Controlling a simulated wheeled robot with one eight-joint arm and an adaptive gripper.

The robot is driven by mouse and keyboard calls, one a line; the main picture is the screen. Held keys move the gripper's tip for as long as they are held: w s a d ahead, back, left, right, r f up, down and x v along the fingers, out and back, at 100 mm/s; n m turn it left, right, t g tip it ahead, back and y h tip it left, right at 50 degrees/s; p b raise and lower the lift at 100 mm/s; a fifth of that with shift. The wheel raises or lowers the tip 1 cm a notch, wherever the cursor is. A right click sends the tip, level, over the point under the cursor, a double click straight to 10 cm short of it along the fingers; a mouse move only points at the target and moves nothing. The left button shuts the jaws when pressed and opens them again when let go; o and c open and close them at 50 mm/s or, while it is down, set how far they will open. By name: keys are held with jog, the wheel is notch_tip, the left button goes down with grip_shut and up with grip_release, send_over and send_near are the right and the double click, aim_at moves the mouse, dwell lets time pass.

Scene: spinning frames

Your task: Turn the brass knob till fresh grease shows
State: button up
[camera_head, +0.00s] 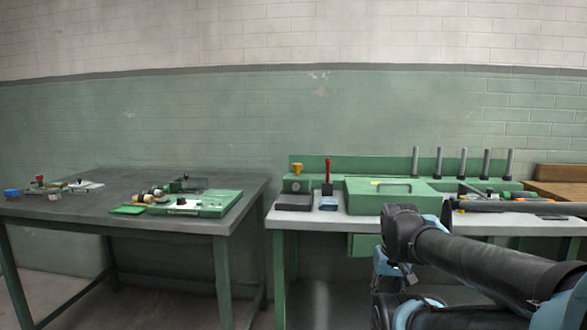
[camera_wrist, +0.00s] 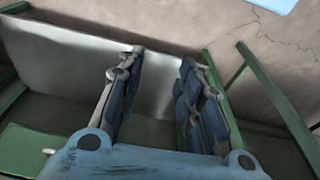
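A small brass-coloured knob (camera_head: 295,166) tops a green block (camera_head: 297,185) at the left end of the right-hand bench. A dark grey box (camera_head: 293,203) sits in front of that block. Any grease at the knob is too small to tell. In the wrist view my gripper (camera_wrist: 162,58) is open, with its blue fingers apart and nothing between them. It points down past a pale panel toward the floor, away from the knob. In the head view my arm is at the lower right, in front of the bench.
A red-handled lever (camera_head: 327,172) stands just right of the knob's block. A green case (camera_head: 388,194) and several upright grey rods (camera_head: 463,163) are further right. A dark table (camera_head: 60,208) at left carries small parts and a green tray (camera_head: 206,206). A gap separates table and bench.

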jog(key=shift+o, duration=0.6)
jog(key=o, duration=0.5)
jog(key=shift+s+a+r, duration=0.15)
jog(key=shift+s+r, duration=0.05)
jog(key=shift+r, duration=0.05)
jog(key=w+a+r+n+t+y, duration=0.2)
jog(key=w+a+r+n+y, duration=0.1)
jog(key=w+a+r, duration=0.3)
jog(key=w+a+r+n+t+y, duration=0.1)
jog(key=w+a+r+n+y, duration=0.1)
jog(key=w+a+r, duration=0.4)
jog(key=w+r+y, duration=0.1)
jog(key=w+r, duration=0.4)
jog(key=w, duration=0.4)
jog(key=shift+w+r+n+t, duration=0.2)
jog(key=shift+r+n+t, duration=0.1)
jog(key=shift+n+t, duration=0.1)
jog(key=n+t+y, duration=0.3)
jog(key=t, duration=0.1)
send_near(299, 164)
jog(key=x, duration=1.1)
jog(key=shift+a, duration=0.1)
jog(key=c, duration=1.1)
